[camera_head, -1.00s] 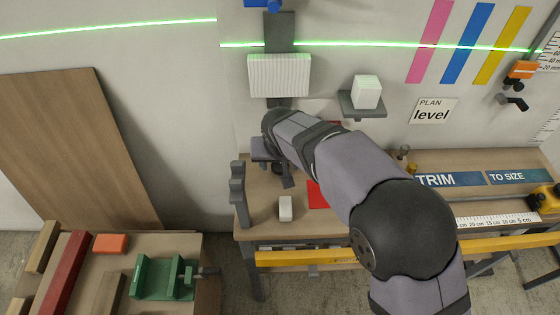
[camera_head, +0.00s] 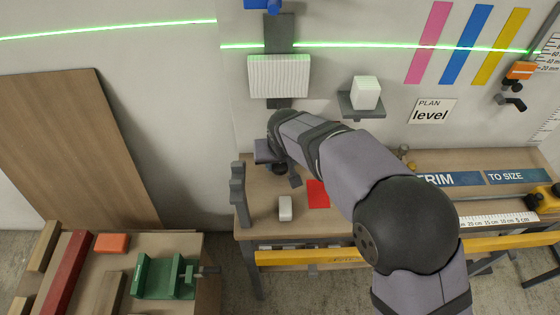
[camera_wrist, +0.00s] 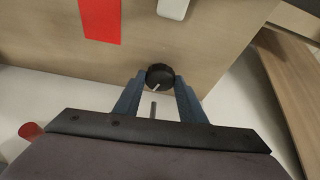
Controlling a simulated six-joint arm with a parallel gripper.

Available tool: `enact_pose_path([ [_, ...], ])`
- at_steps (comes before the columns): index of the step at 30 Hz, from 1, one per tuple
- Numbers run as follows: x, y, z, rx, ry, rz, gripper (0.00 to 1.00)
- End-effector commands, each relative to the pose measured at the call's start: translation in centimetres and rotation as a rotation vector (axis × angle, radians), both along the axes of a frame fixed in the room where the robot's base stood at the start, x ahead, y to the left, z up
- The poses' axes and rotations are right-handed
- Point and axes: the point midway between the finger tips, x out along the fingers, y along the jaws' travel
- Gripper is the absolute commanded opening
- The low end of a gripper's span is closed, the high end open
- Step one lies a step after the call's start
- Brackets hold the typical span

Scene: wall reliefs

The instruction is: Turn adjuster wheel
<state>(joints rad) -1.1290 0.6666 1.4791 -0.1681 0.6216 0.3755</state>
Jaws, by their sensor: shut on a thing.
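The adjuster wheel is a small black knob (camera_wrist: 160,77) with a pale pointer mark, at the middle of the wrist view. My gripper (camera_wrist: 158,88) has its two blue-grey fingers on either side of it, closed on its sides. A thin grey rod (camera_wrist: 153,110) shows between the fingers, nearer the wrist. In the head view my gripper (camera_head: 286,174) is at the back left of the workbench, below the white ribbed block (camera_head: 279,76); the knob is only partly visible there behind my arm.
A red sheet (camera_head: 318,194) and a white block (camera_head: 285,208) lie on the workbench (camera_head: 262,215) close to my gripper. A grey notched post (camera_head: 238,195) stands at its left edge. A grey wall shelf (camera_head: 361,111) holds a white cube (camera_head: 366,92). A green vise (camera_head: 164,277) sits lower left.

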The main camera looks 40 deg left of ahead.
Motion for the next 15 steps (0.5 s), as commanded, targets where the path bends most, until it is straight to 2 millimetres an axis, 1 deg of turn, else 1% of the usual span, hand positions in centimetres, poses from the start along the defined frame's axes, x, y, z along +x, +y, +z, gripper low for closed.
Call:
enact_pose_path([
  [1,0.1,-0.07,0.24,0.001,0.001,0.025,0.14],
  [8,0.27,-0.18,0.2,0.002,0.003,0.206,0.14],
  [15,0.55,-0.2,-0.08,0.004,0.002,0.431,0.14],
])
